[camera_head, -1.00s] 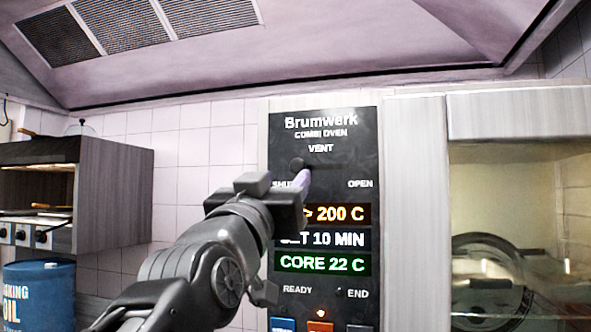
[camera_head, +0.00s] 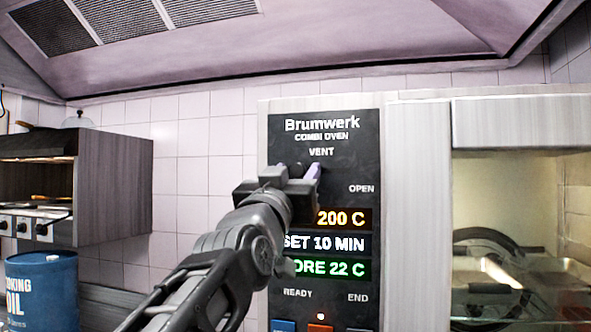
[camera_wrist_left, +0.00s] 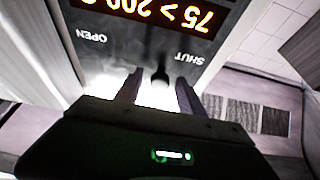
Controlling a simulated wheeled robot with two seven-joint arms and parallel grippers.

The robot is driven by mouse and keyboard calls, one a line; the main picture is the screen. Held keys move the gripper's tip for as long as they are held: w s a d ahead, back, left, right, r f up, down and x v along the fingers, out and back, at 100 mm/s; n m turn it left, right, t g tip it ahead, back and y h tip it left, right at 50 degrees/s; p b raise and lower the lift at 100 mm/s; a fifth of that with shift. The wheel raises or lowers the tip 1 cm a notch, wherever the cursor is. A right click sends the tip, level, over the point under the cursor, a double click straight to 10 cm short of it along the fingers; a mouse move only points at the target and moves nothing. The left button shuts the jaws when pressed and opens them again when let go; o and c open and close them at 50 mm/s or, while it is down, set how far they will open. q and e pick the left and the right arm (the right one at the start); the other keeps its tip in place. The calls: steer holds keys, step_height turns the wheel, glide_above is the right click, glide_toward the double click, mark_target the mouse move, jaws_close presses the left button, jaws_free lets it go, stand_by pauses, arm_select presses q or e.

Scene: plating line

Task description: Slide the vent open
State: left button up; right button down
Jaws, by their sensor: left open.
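The vent slider is on the black combi oven panel (camera_head: 345,140), under the word VENT. Its dark round knob (camera_wrist_left: 160,76) shows in the left wrist view, nearer the SHUT label (camera_wrist_left: 190,58) than the OPEN label (camera_wrist_left: 91,35). My left gripper (camera_head: 296,170) is at the panel in front of the slider, open. In the left wrist view its two fingers (camera_wrist_left: 159,90) stand on either side of the knob, with gaps visible. In the head view the gripper covers the SHUT label and most of the slot. My right gripper is not in view.
Lit displays (camera_head: 340,243) and coloured buttons (camera_head: 320,327) lie lower on the panel, partly behind my left arm. A glass-fronted cabinet (camera_head: 520,220) is on the right. A blue oil drum (camera_head: 42,290) and a grill unit (camera_head: 112,190) stand left. A hood (camera_head: 330,40) hangs above.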

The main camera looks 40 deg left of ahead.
arm_select(q)
jaws_close()
stand_by(0.4)
stand_by(0.9)
